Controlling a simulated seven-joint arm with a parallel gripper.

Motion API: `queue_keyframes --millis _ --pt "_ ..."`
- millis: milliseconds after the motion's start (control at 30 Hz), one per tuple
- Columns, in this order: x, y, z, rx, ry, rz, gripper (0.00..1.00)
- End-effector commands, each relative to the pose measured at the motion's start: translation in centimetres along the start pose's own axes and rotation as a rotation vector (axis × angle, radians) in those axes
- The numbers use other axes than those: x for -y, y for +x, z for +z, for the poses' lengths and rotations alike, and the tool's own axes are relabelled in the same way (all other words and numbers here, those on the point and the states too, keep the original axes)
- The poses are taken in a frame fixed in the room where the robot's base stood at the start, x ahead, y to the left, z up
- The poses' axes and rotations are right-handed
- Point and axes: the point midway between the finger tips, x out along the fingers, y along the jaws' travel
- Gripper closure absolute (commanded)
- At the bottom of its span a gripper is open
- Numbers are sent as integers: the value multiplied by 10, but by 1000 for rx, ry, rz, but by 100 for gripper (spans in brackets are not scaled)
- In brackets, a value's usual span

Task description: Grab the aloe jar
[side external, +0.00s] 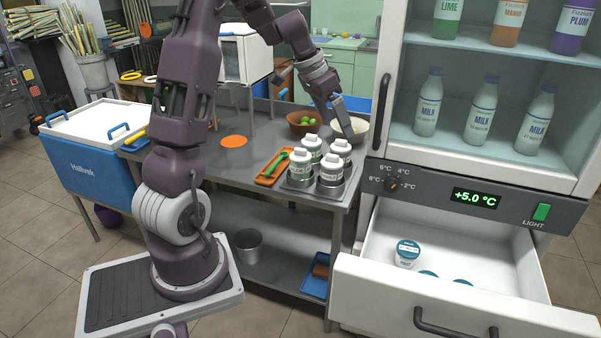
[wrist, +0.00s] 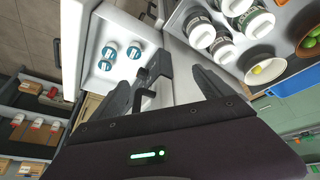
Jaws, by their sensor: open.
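Several white lidded jars (side external: 301,166) stand upright in a metal rack (side external: 318,187) on the steel table. Their labels are too small to read, so I cannot tell which one is the aloe jar. In the wrist view the jars are at the top right, and one jar (wrist: 256,23) has a dark green label. My gripper (side external: 346,127) is above and behind the jars, by a pale bowl (side external: 353,131) at the table's right end. In the wrist view my gripper (wrist: 172,72) has its fingers apart with nothing held between them.
A fridge with bottles behind glass stands right of the table. Its drawer (side external: 440,315) is pulled out and holds several small teal-lidded cups (side external: 407,253). An orange tray (side external: 272,168) with a green tool lies left of the jars. A brown bowl (side external: 303,124) of fruit is behind.

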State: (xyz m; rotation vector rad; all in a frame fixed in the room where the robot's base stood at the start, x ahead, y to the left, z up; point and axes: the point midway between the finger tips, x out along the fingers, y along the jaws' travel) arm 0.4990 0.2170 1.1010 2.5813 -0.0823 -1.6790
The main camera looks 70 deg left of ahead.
Motion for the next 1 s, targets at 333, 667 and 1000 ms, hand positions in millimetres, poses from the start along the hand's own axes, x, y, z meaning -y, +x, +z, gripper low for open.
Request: queue_keyframes --millis 333,667,1000 --pt "191 98 86 24 16 -79 10" --pt "193 153 88 26 22 -77 10" --pt "195 167 88 25 21 -79 12"
